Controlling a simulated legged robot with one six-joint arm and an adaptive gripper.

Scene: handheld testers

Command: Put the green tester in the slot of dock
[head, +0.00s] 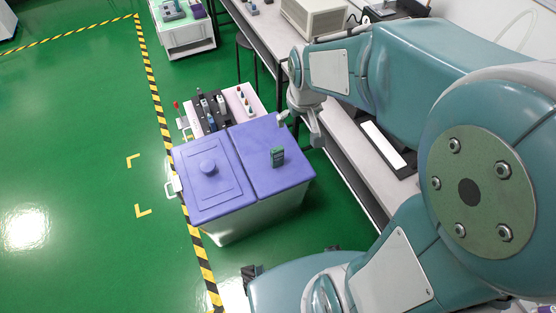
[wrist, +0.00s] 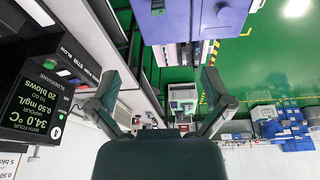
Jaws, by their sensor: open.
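The green tester (head: 277,157) stands on the right part of the purple lid of a cart (head: 240,168) in the head view. My gripper (head: 300,127) is beyond the cart's far right corner, apart from the tester. In the wrist view my gripper (wrist: 163,95) has its two fingers spread wide with nothing between them. A dark rack (head: 208,113) holding several upright handheld devices stands just behind the cart; it may be the dock, but I cannot tell which slot is free.
A long grey bench (head: 340,125) runs along the right, with a beige machine (head: 312,18) at its far end. A display screen (wrist: 38,108) fills the left of the wrist view. Green floor is open at left.

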